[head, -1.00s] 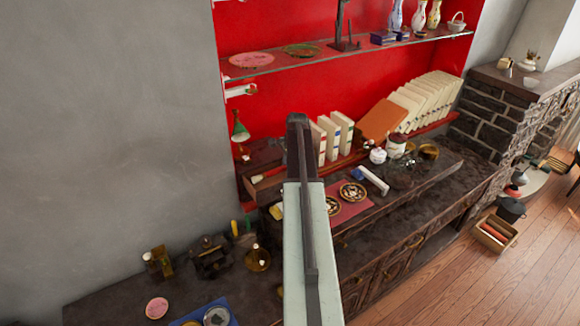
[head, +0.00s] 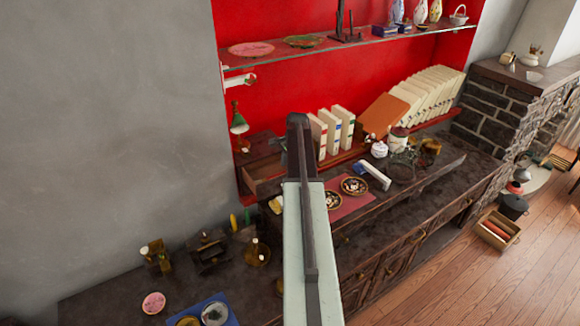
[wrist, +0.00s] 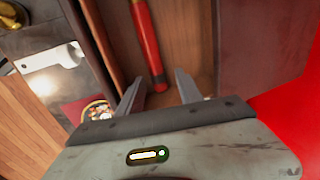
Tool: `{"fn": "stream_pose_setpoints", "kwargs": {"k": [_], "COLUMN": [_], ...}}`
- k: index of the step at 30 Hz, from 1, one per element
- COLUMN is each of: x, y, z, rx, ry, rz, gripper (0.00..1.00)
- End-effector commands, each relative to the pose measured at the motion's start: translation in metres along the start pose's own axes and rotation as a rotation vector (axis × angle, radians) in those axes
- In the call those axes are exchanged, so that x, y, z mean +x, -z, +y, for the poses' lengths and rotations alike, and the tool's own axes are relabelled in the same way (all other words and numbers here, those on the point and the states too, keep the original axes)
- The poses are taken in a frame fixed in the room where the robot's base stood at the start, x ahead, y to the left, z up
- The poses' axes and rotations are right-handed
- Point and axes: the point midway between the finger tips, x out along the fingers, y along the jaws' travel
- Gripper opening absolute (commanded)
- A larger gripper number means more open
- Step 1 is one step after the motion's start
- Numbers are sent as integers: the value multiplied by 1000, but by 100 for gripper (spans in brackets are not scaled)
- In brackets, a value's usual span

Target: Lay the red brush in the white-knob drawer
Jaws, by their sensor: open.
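The red brush (wrist: 146,45) lies inside an open wooden drawer in the wrist view, its red handle with a dark end pointing toward my gripper (wrist: 160,84). My gripper is open, its two fingers apart on either side of the brush's near end and not clasping it. The drawer floor (wrist: 190,45) shows around the brush. In the head view the open drawer (head: 268,186) juts from a small dark wooden chest (head: 258,150); the brush is out of sight there. My arm covers part of this area. I cannot make out a white knob.
A blue-and-white handled object (head: 374,174) and a red mat (head: 352,203) with two dark plates lie to the right. White books (head: 335,130) stand behind. A green-shaded item (head: 238,120) is above the chest. Brass objects (head: 257,252) stand to the lower left.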

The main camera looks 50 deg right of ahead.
Motion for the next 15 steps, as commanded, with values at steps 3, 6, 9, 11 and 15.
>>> {"fn": "stream_pose_setpoints", "kwargs": {"k": [3,6,9,11,15], "x": [-7,-20,-38,-50,-74], "y": [0,0,0,0,0], "z": [0,-1,-1,-1,0], "rx": [0,0,0,0,-1], "ry": [0,0,0,0,0], "rz": [0,0,0,0,0], "gripper": [43,43,43,43,43]}}
